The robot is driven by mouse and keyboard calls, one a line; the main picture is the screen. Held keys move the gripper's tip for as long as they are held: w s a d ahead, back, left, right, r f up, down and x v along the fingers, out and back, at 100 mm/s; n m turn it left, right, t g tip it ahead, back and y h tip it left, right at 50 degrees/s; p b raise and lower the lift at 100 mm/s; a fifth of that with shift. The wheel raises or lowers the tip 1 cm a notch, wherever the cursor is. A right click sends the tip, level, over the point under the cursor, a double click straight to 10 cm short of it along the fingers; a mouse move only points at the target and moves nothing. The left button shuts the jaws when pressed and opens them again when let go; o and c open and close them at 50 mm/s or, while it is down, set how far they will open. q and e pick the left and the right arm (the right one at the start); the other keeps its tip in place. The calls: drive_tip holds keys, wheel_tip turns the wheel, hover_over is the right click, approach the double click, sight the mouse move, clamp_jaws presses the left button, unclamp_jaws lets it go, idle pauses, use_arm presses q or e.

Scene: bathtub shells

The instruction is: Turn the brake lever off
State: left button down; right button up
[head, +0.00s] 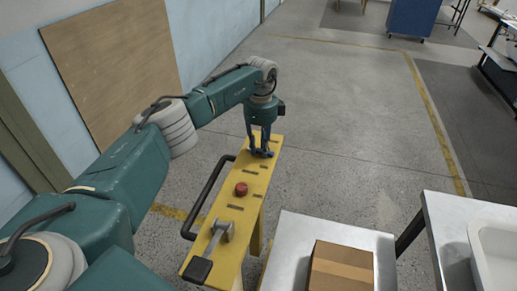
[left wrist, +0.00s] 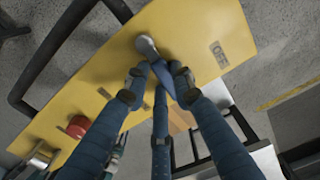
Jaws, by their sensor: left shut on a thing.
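The yellow control panel (head: 233,215) stands in the middle of the head view. My left gripper (head: 260,150) is over its far end, with its fingers down at the surface. In the left wrist view, the brake lever shows as a rounded grey pivot (left wrist: 146,45) with a blue handle (left wrist: 165,78) reaching down from it between the fingers. My left gripper, also in that view (left wrist: 158,84), is shut on this handle. Fingers hide part of the handle. A small label (left wrist: 218,53), apparently reading OFF, lies right of the pivot. My right gripper is in neither view.
A red button (head: 241,188) and a second lever with a dark grip (head: 198,268) sit nearer on the panel. A dark rail (head: 207,192) runs along its left side. A metal table (head: 287,237) carries a cardboard box (head: 340,267).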

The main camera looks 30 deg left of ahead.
sight(261, 150)
use_arm(q)
drive_tip(key=shift+w+r+n, duration=0.15)
drive_tip(key=shift+w+n, duration=0.2)
drive_tip(key=shift+n, duration=0.25)
drive_tip(key=c, duration=1.5)
unclamp_jaws()
drive_tip(key=shift+o, duration=0.3)
wheel_tip(261, 150, up, 12)
